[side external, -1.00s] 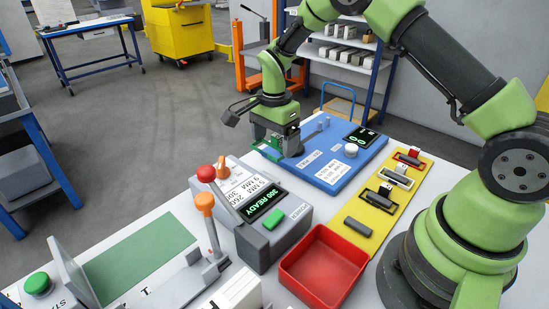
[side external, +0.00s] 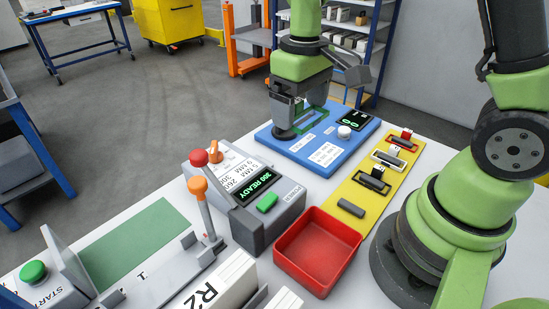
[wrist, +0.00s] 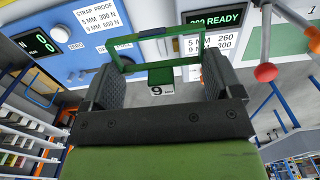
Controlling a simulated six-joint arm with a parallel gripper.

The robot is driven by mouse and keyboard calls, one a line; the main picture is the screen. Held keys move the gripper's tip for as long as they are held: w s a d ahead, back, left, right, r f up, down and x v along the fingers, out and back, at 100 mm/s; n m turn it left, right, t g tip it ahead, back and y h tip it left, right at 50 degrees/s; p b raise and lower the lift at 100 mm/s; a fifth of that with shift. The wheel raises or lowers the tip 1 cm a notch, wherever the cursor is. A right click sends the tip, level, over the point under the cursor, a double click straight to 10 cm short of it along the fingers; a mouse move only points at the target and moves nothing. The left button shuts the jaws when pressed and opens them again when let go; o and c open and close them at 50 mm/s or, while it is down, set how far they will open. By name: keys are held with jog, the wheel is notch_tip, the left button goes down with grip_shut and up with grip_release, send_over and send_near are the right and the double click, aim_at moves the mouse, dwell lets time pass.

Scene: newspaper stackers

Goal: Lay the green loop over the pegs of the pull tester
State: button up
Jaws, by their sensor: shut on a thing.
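The green loop (wrist: 175,67) is a stiff, roughly rectangular strap in the wrist view, with a dark piece on its far side and a "9 MM" tag near my fingers. My gripper (wrist: 160,80) is shut on the loop's near side, and the loop reaches out past the fingertips. In the side external view the loop (side external: 313,117) shows beside my gripper (side external: 286,112), above the blue pull tester (side external: 325,157). A dark round part stands under the gripper on the tester's left end. I cannot tell whether the loop touches any peg; the pegs are largely hidden.
The grey control box (side external: 262,222) with a "300 READY" display and an orange lever stands in front of the tester. A red tray (side external: 318,250) and a yellow board (side external: 352,208) with several parts lie nearer my base. A green mat (side external: 140,245) lies at left.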

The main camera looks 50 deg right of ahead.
jog(key=w+d+f+m, duration=0.3)
jog(key=w+f+m, duration=0.5)
jog(key=m, duration=0.9)
jog(key=shift+w+m, duration=0.4)
jog(key=shift+w, duration=0.9)
jog(key=shift+d, duration=0.1)
notch_tip(320, 180, down, 10)
jog(key=shift+r, duration=0.2)
jog(key=shift+f, duration=0.15)
